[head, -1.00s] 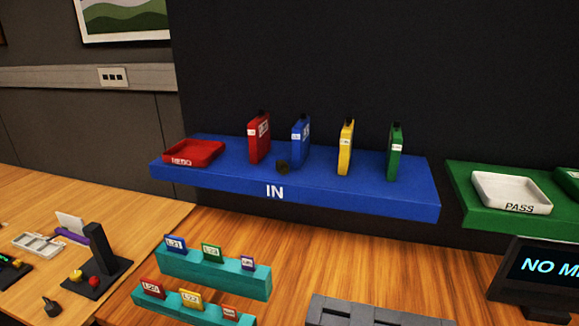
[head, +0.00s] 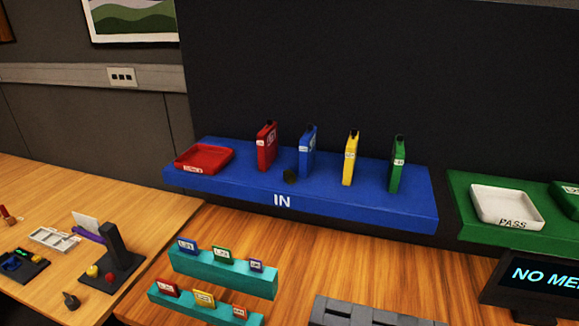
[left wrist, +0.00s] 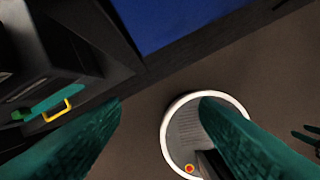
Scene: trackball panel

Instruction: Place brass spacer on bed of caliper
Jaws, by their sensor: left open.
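I cannot make out a brass spacer for certain. A small dark round piece (head: 289,177) lies on the blue IN shelf, in front of the blue upright case; its material is unclear. No caliper can be surely identified. A black stand (head: 113,250) with a purple part and small yellow and red knobs stands on the left desk. My right gripper is not in view.
The blue shelf (head: 330,205) holds a red tray (head: 204,158) and red, blue, yellow and green cases. Teal label racks (head: 222,272) stand below. A white PASS tray (head: 507,207) is at right.

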